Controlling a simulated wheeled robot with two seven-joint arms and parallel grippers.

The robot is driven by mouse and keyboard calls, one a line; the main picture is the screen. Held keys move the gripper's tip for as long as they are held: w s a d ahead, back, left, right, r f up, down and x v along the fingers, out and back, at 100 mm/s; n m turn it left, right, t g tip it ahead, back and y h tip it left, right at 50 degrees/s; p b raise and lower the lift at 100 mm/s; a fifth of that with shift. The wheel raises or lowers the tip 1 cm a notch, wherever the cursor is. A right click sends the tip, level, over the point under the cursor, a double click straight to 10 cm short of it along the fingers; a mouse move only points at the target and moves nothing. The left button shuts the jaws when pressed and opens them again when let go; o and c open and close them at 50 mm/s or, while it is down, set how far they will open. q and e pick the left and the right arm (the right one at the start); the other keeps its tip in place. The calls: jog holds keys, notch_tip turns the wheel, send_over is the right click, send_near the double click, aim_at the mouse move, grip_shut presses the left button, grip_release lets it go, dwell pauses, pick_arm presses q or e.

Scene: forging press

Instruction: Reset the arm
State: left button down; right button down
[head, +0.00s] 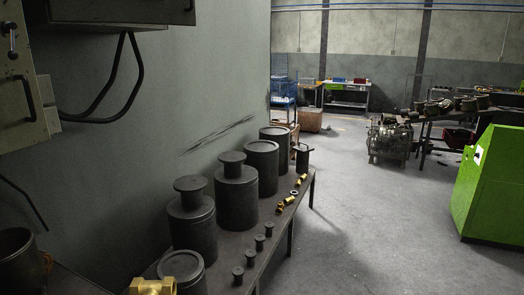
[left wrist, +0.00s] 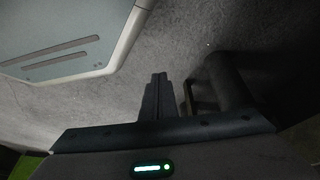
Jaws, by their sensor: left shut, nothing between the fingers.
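My left gripper (left wrist: 158,92) shows in the left wrist view, its dark fingers together and nothing between them. It points over the grey floor, apart from any object. Neither gripper shows in the head view. My right gripper is in no view.
In the head view a long dark table (head: 262,236) along the left wall holds large dark cylinders (head: 237,190), small dark pieces (head: 250,257) and brass fittings (head: 153,286). A green machine (head: 490,185) stands at right. The grey floor (head: 365,225) between them is clear.

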pick_arm(q)
jog(key=s+a+f+m+g, duration=0.1)
jog(key=s+a, duration=0.1)
jog(key=s, duration=0.6)
jog(key=s+a+f+g, duration=0.1)
jog(key=s+a+g, duration=0.1)
jog(key=s, duration=0.7)
jog(key=shift+s+f+m+y, duration=0.2)
jog(key=shift+f+m+y, duration=0.2)
